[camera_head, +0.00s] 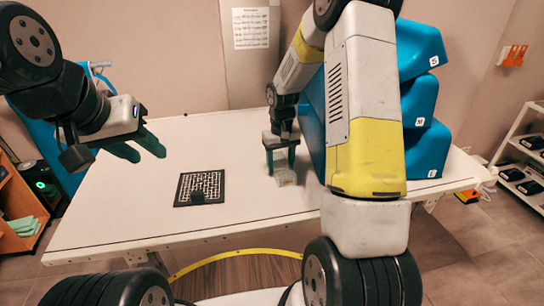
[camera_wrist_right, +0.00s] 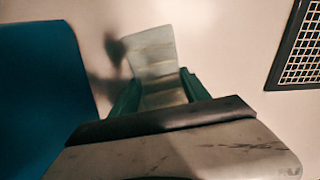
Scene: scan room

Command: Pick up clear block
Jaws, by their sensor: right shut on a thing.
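The clear block (camera_head: 286,179) is a pale, translucent piece low between the fingers of my right gripper (camera_head: 281,170), over the right half of the white table. In the right wrist view the block (camera_wrist_right: 153,55) extends past the green fingers of my right gripper (camera_wrist_right: 158,95), which are shut on its sides. Whether its underside touches the table is hard to tell. My left gripper (camera_head: 138,150) hangs above the table's left side, its green fingers apart and empty.
The white table (camera_head: 130,210) is mostly clear. A black grid plate (camera_head: 180,190) lies left of the block and also shows in the right wrist view (camera_wrist_right: 302,50). Blue stacked bins (camera_head: 428,150) stand close on the right. A white rack (camera_head: 525,150) is at far right.

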